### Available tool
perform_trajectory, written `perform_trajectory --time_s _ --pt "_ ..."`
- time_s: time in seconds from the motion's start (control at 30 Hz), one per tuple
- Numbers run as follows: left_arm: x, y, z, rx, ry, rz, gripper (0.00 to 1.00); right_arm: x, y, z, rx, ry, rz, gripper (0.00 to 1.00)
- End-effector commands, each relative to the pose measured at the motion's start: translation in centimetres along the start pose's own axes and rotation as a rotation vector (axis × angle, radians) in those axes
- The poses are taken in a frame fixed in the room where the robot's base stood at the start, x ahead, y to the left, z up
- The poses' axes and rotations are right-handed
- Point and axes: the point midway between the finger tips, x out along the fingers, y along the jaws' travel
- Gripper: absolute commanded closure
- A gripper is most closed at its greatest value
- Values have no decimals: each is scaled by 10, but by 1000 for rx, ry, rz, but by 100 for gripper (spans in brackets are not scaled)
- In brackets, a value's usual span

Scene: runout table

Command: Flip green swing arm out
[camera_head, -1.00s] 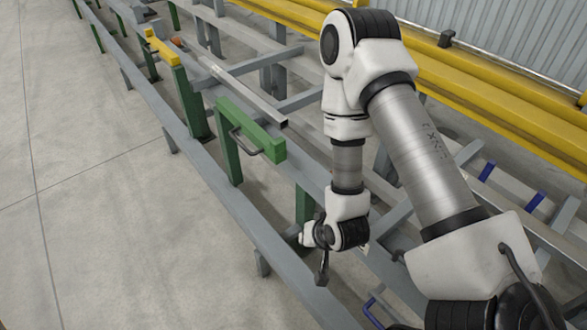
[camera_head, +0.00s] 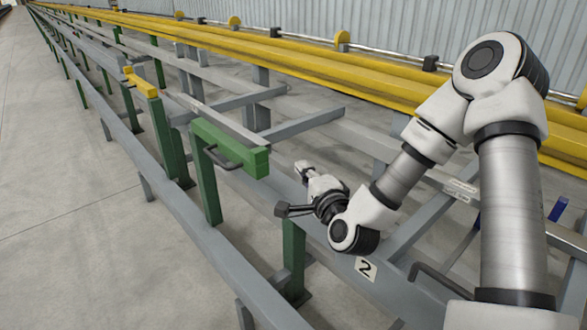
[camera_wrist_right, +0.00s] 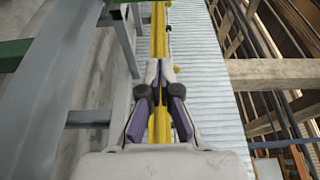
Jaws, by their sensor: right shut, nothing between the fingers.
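The green swing arm (camera_head: 232,148) lies along the front side of the table, on top of a green post (camera_head: 207,185). Its dark bent handle (camera_head: 222,160) is on the near side, facing the aisle. My right gripper (camera_head: 302,167) is to the right of the swing arm's near end, apart from it and away from the handle. Its fingers are shut and empty; they also show in the wrist view (camera_wrist_right: 160,68), pointing toward the yellow beam and corrugated wall. A green piece (camera_wrist_right: 14,54) shows at the wrist view's left edge; I cannot tell which part it is. My left gripper is not in view.
A yellow-topped arm (camera_head: 141,84) stands farther along the row. Grey cross beams (camera_head: 300,124) and the front rail (camera_head: 185,215) lie around my right arm. A label "2" (camera_head: 366,268) is on the near beam. Long yellow beams (camera_head: 330,72) run behind. The concrete floor at left is clear.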

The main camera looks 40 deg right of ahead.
Motion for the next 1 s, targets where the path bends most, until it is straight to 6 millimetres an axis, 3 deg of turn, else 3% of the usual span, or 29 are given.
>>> perform_trajectory --time_s 0.4,0.5,0.63,1.0 --pt "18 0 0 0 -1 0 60 89 2 1 -4 0 -4 100" --pt "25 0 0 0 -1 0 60 78 3 22 -7 -6 1 100" --pt "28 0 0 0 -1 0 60 73 2 35 -4 -4 1 100" --pt "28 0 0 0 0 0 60 71 0 38 -1 -1 1 100"
